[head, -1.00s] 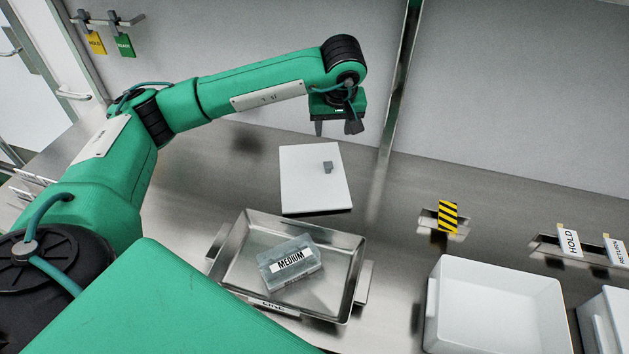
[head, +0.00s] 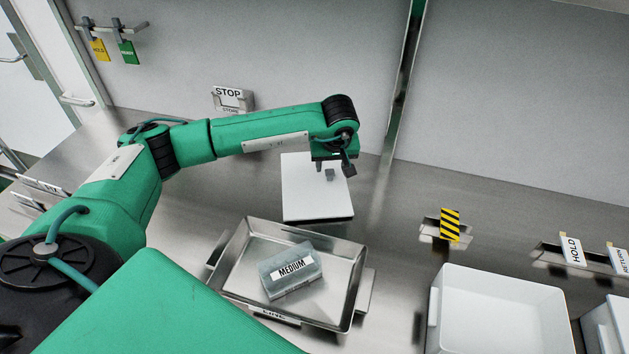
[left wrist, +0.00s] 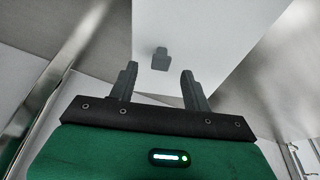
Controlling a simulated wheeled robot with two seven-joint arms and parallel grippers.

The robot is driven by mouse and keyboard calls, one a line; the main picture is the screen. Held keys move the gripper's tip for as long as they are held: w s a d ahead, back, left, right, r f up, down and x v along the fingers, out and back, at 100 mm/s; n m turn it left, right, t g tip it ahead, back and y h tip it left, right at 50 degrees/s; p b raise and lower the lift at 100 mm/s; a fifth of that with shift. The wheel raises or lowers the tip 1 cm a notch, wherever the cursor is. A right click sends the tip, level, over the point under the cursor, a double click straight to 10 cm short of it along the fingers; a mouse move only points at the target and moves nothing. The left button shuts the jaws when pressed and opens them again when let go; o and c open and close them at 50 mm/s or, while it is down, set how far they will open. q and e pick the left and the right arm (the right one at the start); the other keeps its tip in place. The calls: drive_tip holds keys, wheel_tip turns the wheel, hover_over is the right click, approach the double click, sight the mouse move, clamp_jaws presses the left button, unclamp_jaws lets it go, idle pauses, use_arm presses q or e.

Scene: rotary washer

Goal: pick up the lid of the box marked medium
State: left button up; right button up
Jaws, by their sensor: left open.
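A small translucent grey box labelled MEDIUM (head: 290,270) sits tilted in the picture inside a shallow metal tray (head: 357,255). Whether it has a separate lid on top, I cannot tell. Behind the tray is a flat white panel (head: 305,203) with a small grey knob (head: 330,175). My left gripper (head: 334,169) is open above the panel's far right part, close to the knob. In the left wrist view its open fingers (left wrist: 158,78) point at the white panel (left wrist: 215,35), with the knob (left wrist: 160,60) between and just beyond the tips. My right gripper is not in view.
A white bin (head: 500,310) stands at the right front. A yellow-black striped tag (head: 450,225) and a HOLD sign (head: 572,250) stand behind it. Bare counter lies between panel and striped tag.

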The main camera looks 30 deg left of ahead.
sight(330, 172)
use_arm(q)
drive_tip(key=p+x, duration=0.1)
drive_tip(key=x, duration=0.2)
drive_tip(key=shift+s+f, duration=0.1)
drive_tip(key=shift+f, duration=0.15)
drive_tip(key=shift+a+f, duration=0.1)
drive_tip(key=shift+f, duration=0.3)
drive_tip(key=shift+c, duration=0.2)
clamp_jaws()
drive_tip(key=shift+r, duration=0.15)
